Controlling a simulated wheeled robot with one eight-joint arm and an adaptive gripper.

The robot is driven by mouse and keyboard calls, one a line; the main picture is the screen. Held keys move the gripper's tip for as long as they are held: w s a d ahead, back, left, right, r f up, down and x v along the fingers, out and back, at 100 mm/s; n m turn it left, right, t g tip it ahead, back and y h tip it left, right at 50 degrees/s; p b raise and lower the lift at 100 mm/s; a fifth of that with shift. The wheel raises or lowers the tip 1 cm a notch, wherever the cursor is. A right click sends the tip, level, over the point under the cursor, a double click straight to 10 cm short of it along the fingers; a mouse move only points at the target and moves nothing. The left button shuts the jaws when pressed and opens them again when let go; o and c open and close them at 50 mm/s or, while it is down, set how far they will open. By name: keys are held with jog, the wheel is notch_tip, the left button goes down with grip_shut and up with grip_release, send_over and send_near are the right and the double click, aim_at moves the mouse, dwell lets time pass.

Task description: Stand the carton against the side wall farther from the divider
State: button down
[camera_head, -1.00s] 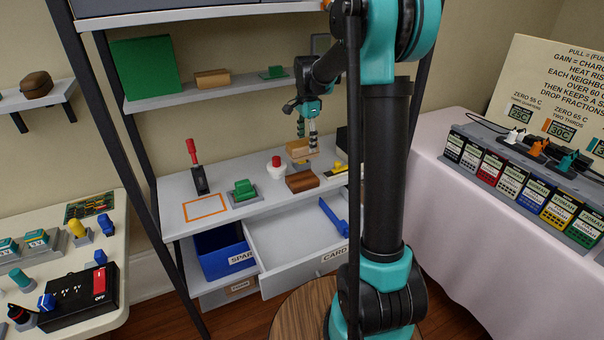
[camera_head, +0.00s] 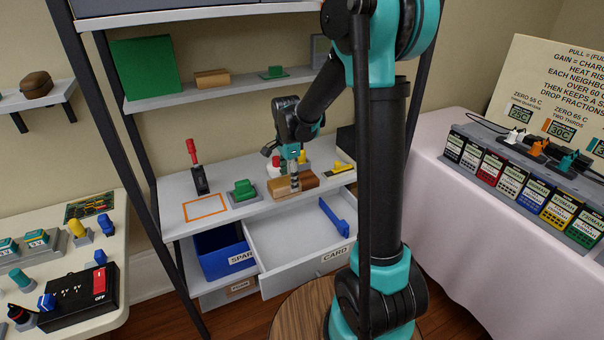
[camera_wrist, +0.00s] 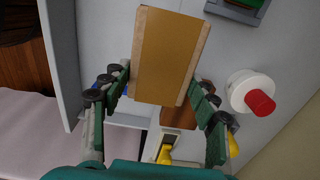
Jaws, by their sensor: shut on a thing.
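My gripper (camera_head: 294,182) is shut on a tan carton (camera_head: 281,189) with pale edges. In the head view it holds the carton low over the front of the work shelf, in front of a brown block. In the wrist view the carton (camera_wrist: 168,55) lies between the two fingers, its broad tan face toward the camera. The white drawer (camera_head: 277,240), labelled CARD, is pulled out below the shelf. The drawer's left part looks empty. The gripper and carton are above and behind the drawer.
The brown block (camera_head: 309,179) sits just right of the carton. A red button (camera_wrist: 260,102) on a white base stands close by. A green piece (camera_head: 243,189), a red-handled lever (camera_head: 195,165) and a blue bin (camera_head: 222,252) are to the left. The shelf edge lies above the drawer.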

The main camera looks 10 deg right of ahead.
jog(key=s+a+f, duration=0.6)
jog(key=s+f, duration=0.1)
jog(key=f, duration=0.3)
jog(key=shift+s, duration=0.35)
dwell(0.8)
jog(key=shift+f, duration=0.65)
jog(key=shift+f, duration=2.65)
jog(key=shift+c, duration=2)
grip_release()
